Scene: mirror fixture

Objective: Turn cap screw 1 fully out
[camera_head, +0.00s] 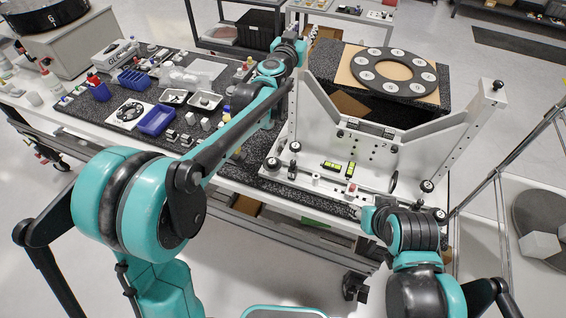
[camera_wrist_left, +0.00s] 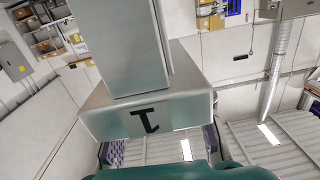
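The pale grey mirror fixture (camera_head: 350,150) stands on the table with a slanted arm on each side. The black knob (camera_head: 497,85) shows on its right post. My left arm reaches across the table, and my left gripper (camera_head: 292,42) is at the upper end of the left post, seen from behind; its fingers are not clear. In the left wrist view, a grey metal block (camera_wrist_left: 190,120) bearing a black upside-down "1" fills the middle, close to the camera. I cannot make out cap screw 1. My right gripper (camera_head: 369,218) is low by the fixture's front edge; its fingers are unclear.
A black ring with pale round spots (camera_head: 393,72) lies on a board behind the fixture. A green level (camera_head: 331,166) lies on the fixture base. Blue bins (camera_head: 156,119) and small parts crowd the dark mat at left. Open floor lies in front.

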